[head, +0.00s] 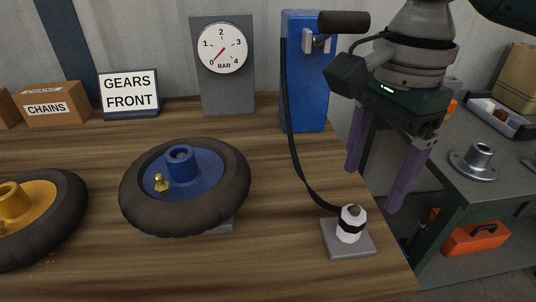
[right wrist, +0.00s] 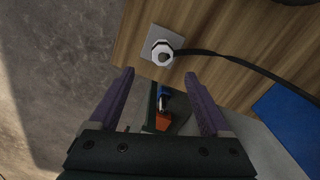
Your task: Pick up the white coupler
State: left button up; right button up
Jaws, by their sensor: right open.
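The white coupler (head: 350,226) stands upright on a small grey plate (head: 362,250) near the right front corner of the wooden table. It has a dark band and a dark tip, and a black hose (head: 296,165) runs from it to the blue pump (head: 303,85). My right gripper (head: 373,186) is open and empty, above and beyond the coupler, off the table's right edge. In the right wrist view the coupler (right wrist: 161,53) lies ahead of the two purple fingers (right wrist: 158,100), apart from them. My left gripper is not in view.
A blue-hubbed wheel (head: 195,205) lies mid-table, and a yellow-hubbed wheel (head: 35,230) at the left. A pressure gauge (head: 222,48) and a "GEARS FRONT" sign (head: 129,92) stand behind. A grey side table (head: 495,185) with a metal flange (head: 478,160) is at right; an orange toolbox (head: 476,238) is below.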

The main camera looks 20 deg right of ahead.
aim_at(356, 212)
notch_tip(356, 212, down, 4)
jog(key=shift+r+b, duration=0.1)
jog(key=shift+b, duration=0.45)
jog(key=f, duration=0.1)
jog(key=f+b, duration=0.1)
jog(key=f, duration=0.1)
jog(key=f+b, duration=0.1)
jog(key=shift+w+a+f, duration=0.1)
jog(key=shift+a+f, duration=0.2)
jog(key=shift+f+b, duration=0.3)
jog(key=shift+f, duration=0.15)
jog(key=c, duration=0.4)
grip_shut()
